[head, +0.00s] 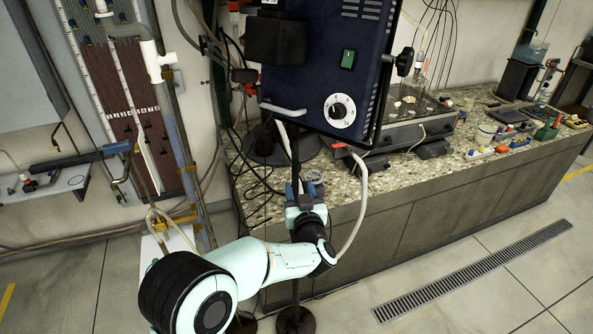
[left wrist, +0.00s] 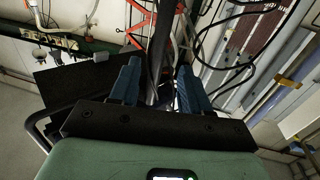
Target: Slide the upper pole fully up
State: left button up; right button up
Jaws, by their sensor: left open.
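A dark upright pole (head: 295,158) runs down below the blue instrument box (head: 330,70) in the head view. Its lower part passes behind my arm to a round black foot (head: 295,320) on the floor. My left gripper (head: 304,186) is at the pole, just below the box. In the left wrist view my left gripper (left wrist: 158,88) is open, with a blue finger on each side of the dark pole (left wrist: 157,45). I cannot tell whether either finger touches it. Where the upper pole meets the lower one is hidden. My right gripper is not in view.
A stone-topped counter (head: 350,185) with equipment and small coloured items stands right behind the pole. A pale hose (head: 359,205) hangs right of my gripper, and loose black cables are to the left. A manometer board (head: 125,100) is at the left wall.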

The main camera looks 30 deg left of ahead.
aim_at(296, 173)
pick_arm(q)
jog(key=p+x, duration=0.1)
jog(key=x, duration=0.7)
jog(key=shift+w, duration=0.15)
jog(key=shift+c, duration=0.3)
grip_shut()
